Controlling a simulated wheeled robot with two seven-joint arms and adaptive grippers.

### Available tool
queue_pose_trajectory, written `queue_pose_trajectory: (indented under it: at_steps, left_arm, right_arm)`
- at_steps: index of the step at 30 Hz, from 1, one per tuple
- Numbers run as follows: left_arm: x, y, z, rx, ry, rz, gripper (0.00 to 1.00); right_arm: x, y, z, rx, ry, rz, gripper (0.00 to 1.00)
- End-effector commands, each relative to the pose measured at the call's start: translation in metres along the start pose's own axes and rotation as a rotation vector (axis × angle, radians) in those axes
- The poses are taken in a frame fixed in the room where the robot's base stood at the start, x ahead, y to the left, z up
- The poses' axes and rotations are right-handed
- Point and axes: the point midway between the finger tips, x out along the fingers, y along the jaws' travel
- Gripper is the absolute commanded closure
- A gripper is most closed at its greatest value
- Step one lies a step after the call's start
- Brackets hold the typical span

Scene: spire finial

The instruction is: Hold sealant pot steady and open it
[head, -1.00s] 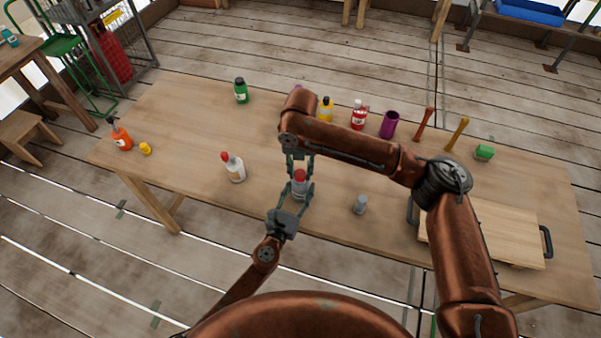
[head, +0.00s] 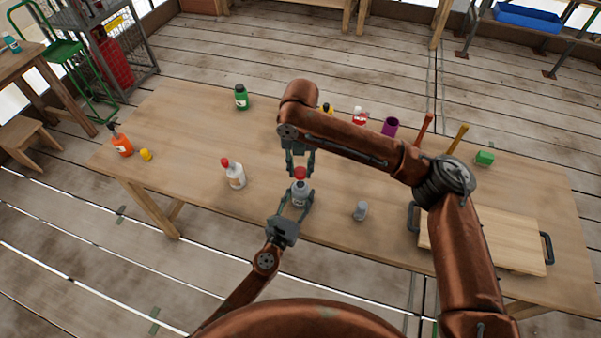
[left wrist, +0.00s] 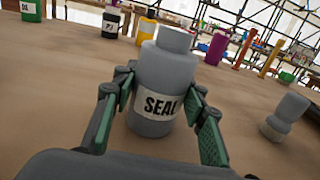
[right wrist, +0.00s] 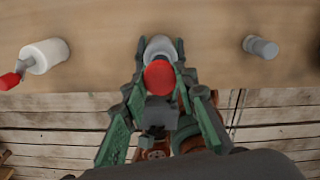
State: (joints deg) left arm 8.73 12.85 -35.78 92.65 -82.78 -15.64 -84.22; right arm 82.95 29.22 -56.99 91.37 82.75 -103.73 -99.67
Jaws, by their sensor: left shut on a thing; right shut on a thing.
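The sealant pot (head: 300,194) is a grey bottle standing upright near the table's front edge. Its label, partly reading "SEAL", and its bare grey neck show in the left wrist view (left wrist: 160,85). My left gripper (head: 298,202) is shut around its body, a finger on each side. My right gripper (head: 300,165) comes from above and is shut on the red cap (head: 300,173). The cap also shows in the right wrist view (right wrist: 159,75), over the pot. No cap shows on the neck in the left wrist view, so the cap is off and above it.
A white bottle with a red tip (head: 234,175) stands to the left and a small grey bottle (head: 360,210) to the right. A wooden board with handles (head: 485,235) lies at the right. Several bottles and tools line the back.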

Motion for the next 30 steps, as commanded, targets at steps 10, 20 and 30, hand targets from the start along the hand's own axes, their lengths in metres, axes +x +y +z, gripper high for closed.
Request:
queue_pose_trajectory:
  at_steps: [10, 20, 30]
  left_arm:
    - [0.000, 0.000, 0.000, 0.000, -0.001, 0.000, 0.46]
    - [0.000, 0.000, 0.000, 0.000, 0.000, 0.000, 0.40]
    - [-0.043, 0.001, -0.002, 0.000, 0.002, 0.001, 0.40]
  right_arm:
    - [0.001, 0.000, 0.000, 0.001, 0.001, 0.000, 1.00]
    - [0.001, 0.000, 0.000, 0.001, 0.001, 0.000, 1.00]
    - [0.001, 0.000, 0.000, 0.001, 0.001, 0.000, 1.00]
